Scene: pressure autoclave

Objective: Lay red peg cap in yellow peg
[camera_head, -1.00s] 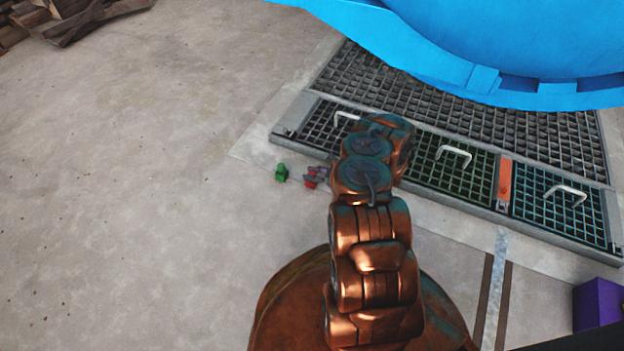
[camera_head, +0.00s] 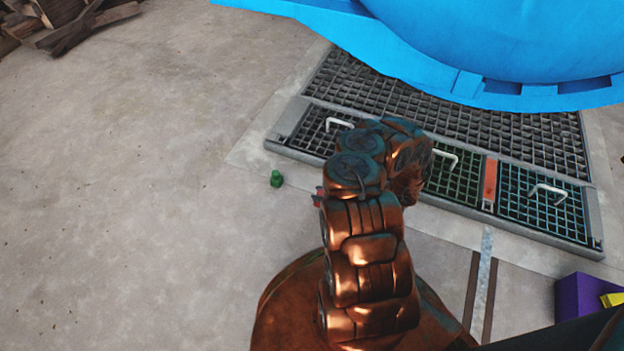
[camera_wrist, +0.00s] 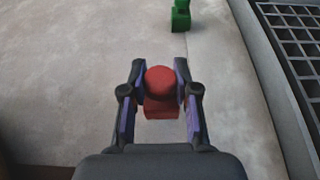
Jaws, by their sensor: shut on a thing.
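In the wrist view, my gripper (camera_wrist: 164,84) is shut on the red peg cap (camera_wrist: 160,82), a red piece with a round end and a blocky part below it. In the head view only a small bit of red (camera_head: 318,197) shows beside my arm; the fingers are mostly hidden. A yellow piece (camera_head: 612,299) shows at the right edge of the head view, at a purple box (camera_head: 578,300). It is cut off by the frame, so I cannot tell whether it is the yellow peg. My gripper is well to its left.
A green piece (camera_head: 276,179) stands on the concrete floor, also in the wrist view (camera_wrist: 181,16). Metal floor grates (camera_head: 445,150) with white handles lie beyond my arm, under a big blue vessel (camera_head: 480,45). Planks (camera_head: 70,22) lie far left. The left floor is clear.

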